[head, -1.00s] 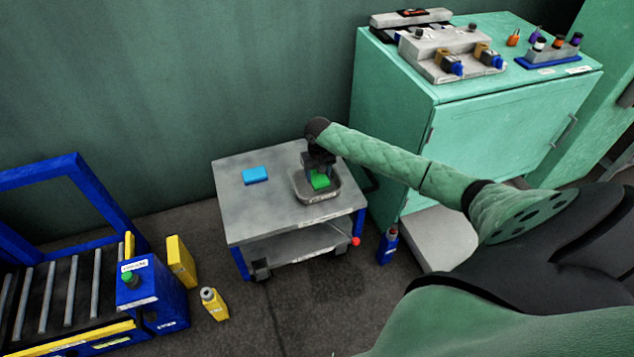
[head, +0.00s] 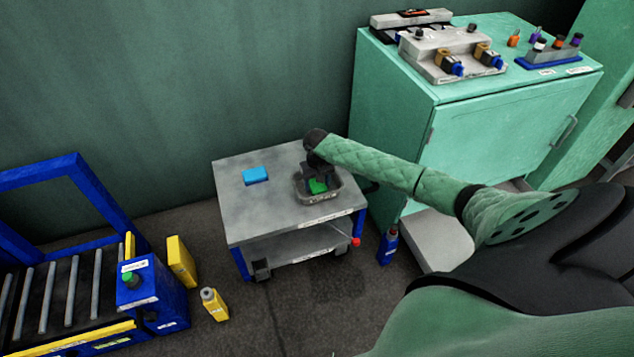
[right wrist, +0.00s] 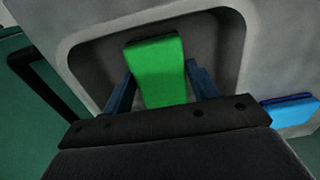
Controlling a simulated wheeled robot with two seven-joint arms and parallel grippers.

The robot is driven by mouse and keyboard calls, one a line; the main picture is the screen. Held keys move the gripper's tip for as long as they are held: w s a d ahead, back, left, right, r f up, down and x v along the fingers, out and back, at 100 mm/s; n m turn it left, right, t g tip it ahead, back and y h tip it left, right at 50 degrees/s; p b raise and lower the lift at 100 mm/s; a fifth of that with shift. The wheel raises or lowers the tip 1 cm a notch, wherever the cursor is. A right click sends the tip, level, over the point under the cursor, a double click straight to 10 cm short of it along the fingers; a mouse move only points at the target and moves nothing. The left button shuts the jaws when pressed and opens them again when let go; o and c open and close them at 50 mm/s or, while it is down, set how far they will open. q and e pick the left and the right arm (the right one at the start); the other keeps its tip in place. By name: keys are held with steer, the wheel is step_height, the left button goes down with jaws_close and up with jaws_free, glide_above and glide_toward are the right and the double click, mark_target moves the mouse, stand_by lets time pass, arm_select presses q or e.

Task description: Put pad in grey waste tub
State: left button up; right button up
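The green pad (head: 318,187) lies inside the grey tub (head: 340,190), which stands on the cart top. It also shows in the right wrist view (right wrist: 157,72), inside the tub's rim. My right gripper (head: 320,176) reaches down over the tub. In the right wrist view its two blue fingers (right wrist: 163,85) stand on either side of the pad, with narrow gaps beside it, and look open. The pad's lower end is hidden behind the gripper body. My left gripper is not in view.
A blue block (head: 255,175) lies on the left of the grey cart top (head: 260,210). A green cabinet (head: 490,125) with fixtures on top stands right of the cart. A blue bottle (head: 388,245) and yellow containers (head: 214,304) stand on the floor. A roller conveyor (head: 70,290) is at left.

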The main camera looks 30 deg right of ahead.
mark_target(317, 184)
steer(key=shift+o, duration=1.3)
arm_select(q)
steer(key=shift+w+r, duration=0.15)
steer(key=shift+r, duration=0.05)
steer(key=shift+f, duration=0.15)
arm_select(e)
steer(key=shift+r, duration=0.4)
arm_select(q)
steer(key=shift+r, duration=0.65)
arm_select(e)
step_height(317, 184, up, 12)
steer(key=shift+f, duration=0.25)
